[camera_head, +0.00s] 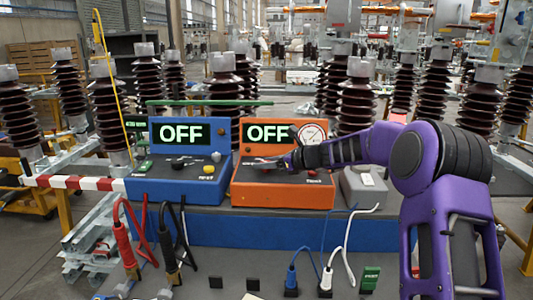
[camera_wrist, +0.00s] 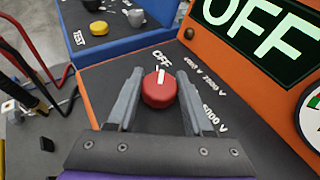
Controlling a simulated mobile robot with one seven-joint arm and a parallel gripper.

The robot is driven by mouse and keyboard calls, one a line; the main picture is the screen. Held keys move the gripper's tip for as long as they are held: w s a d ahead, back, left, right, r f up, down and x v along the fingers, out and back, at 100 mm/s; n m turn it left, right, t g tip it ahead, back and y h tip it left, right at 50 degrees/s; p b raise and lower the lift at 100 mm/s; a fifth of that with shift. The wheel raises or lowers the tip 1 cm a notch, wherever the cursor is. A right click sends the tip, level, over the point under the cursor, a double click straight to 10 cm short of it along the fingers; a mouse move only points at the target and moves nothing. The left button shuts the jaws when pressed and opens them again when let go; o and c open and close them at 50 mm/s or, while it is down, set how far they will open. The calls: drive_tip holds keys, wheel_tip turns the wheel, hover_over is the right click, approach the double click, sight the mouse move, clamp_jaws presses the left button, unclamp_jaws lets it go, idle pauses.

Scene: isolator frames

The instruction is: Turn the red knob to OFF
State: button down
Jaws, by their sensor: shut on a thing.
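The red knob (camera_wrist: 158,94) sits on the dark sloped panel of the orange box (camera_head: 283,196). In the wrist view, its white pointer mark points up at the printed OFF label; the 2500 V-type and 5000 V marks lie to its right. The orange box's display (camera_head: 268,133) reads OFF. My gripper (camera_wrist: 159,75) has one finger on each side of the knob and is shut on it. In the head view my gripper (camera_head: 287,161) reaches over the orange panel from the right and hides the knob.
A blue box (camera_head: 178,187) stands left of the orange one, its display also reading OFF, with a yellow knob (camera_head: 208,169). A grey box (camera_head: 365,188) stands to the right. Red, black, blue and white cables stand in front. A round gauge (camera_head: 312,133) is beside the orange display.

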drive_tip(key=p, duration=0.1)
drive_tip(key=n+g+y+p, duration=0.1)
drive_tip(key=p, duration=0.1)
drive_tip(key=shift+w+r, duration=0.1)
drive_tip(key=shift+r, duration=0.2)
drive_tip(key=shift+f+n+g, duration=0.15)
drive_tip(key=shift+n+g, duration=0.15)
drive_tip(key=shift+n, duration=0.1)
drive_tip(key=shift+f, duration=0.1)
drive_tip(key=shift+c, duration=1.5)
unclamp_jaws()
drive_tip(key=v, duration=1.7)
drive_tip(key=shift+d, duration=0.2)
